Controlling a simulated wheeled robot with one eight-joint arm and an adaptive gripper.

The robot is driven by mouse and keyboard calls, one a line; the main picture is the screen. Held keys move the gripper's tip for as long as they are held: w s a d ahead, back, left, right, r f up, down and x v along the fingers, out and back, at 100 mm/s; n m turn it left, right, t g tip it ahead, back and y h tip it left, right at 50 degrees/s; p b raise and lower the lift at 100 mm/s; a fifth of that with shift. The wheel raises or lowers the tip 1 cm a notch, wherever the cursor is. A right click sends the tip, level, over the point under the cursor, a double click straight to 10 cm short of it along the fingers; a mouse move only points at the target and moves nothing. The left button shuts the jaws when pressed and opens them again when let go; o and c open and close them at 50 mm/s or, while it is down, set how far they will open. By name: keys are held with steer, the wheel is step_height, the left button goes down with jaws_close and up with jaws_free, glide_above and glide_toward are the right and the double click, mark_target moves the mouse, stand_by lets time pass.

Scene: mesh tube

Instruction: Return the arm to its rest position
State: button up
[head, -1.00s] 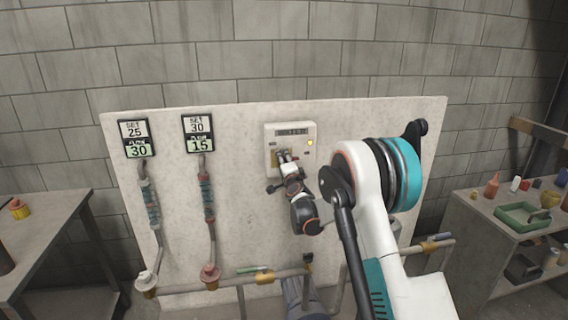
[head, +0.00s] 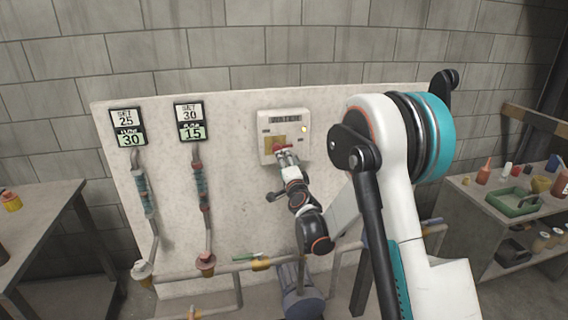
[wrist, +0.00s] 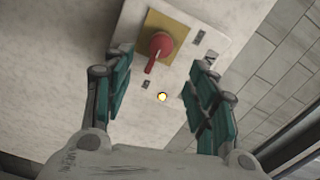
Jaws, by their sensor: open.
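My gripper (wrist: 158,92) is open and empty in the wrist view, its teal-padded fingers apart with the control box (wrist: 185,65) showing beyond and between them. In the head view my gripper (head: 287,158) is small, just in front of the lower part of the box (head: 298,122), which is labelled WATER. The red handle (head: 284,148) shows just above the fingers. I cannot tell whether the fingers touch the box.
Left of the box, two displays (head: 128,127) (head: 189,121) hang above tubes on the pale panel (head: 240,200). Pipes with valves (head: 262,264) run along its bottom. A table (head: 40,210) stands left; a shelf with a green tray (head: 514,201) stands right.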

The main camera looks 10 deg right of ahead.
steer(key=s+a+r+n+g+y, duration=0.1)
steer(key=s+a+r+n+g, duration=0.15)
steer(key=s+r+n, duration=0.45)
steer(key=s+a+r+n+g+y, duration=0.2)
steer(key=s+a+r, duration=0.15)
steer(key=s, duration=0.85)
steer(key=s+d+f+n+g+h, duration=0.1)
steer(key=s+d+f+n+g, duration=0.1)
steer(key=s, duration=0.8)
steer(key=s+d+f+n+g+h, duration=0.1)
steer(key=s+f+n+g, duration=0.1)
steer(key=s, duration=0.8)
steer(key=s+d+f+n+g+h, duration=0.1)
steer(key=s+d+f+n+g, duration=0.1)
steer(key=s, duration=0.8)
steer(key=shift+d+f+n, duration=0.3)
steer(key=shift+f, duration=0.4)
